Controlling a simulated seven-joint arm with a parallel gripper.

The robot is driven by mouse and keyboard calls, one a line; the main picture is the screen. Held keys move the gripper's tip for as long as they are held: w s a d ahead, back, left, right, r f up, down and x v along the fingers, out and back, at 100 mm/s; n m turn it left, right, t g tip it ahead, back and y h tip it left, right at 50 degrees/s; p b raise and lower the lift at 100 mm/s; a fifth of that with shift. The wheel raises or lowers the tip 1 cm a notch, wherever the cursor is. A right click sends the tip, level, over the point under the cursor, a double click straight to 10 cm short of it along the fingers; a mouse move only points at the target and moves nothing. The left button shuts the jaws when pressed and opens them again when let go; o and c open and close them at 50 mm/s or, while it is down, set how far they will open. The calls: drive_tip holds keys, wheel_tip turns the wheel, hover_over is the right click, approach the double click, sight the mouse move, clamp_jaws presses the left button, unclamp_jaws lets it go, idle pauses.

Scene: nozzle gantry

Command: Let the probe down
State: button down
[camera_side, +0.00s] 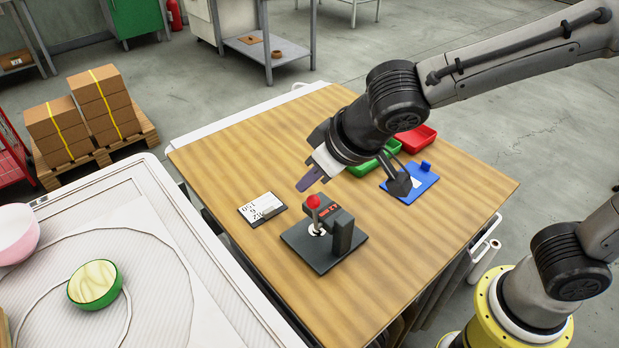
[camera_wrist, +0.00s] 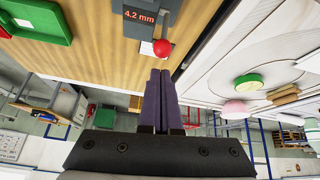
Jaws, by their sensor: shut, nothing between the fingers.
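A dark gauge stand (camera_side: 325,252) sits on the wooden table. It has an upright block and a small red-lit display, which reads 4.2 mm (camera_wrist: 139,15) in the wrist view. A red ball knob (camera_side: 313,201) sits at the end of a lever; it also shows in the wrist view (camera_wrist: 163,48). A small pale piece (camera_side: 317,230) lies on the base below the knob. The probe tip cannot be made out. My gripper (camera_side: 306,182) is shut and empty, its purple fingers close above and behind the knob, apparently not touching it.
A black-and-white numbered plate (camera_side: 262,208) lies left of the stand. Behind are a green tray (camera_side: 372,163), a red tray (camera_side: 415,139) and a blue board (camera_side: 410,179). The table's front right is clear. A white surface with a green bowl (camera_side: 95,284) borders the left.

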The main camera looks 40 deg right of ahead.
drive_tip(key=w+r+v, duration=0.1)
drive_tip(key=v, duration=0.8)
drive_tip(key=shift+a, duration=0.3)
drive_tip(key=shift+w+r, duration=0.15)
drive_tip(key=shift+w, duration=0.05)
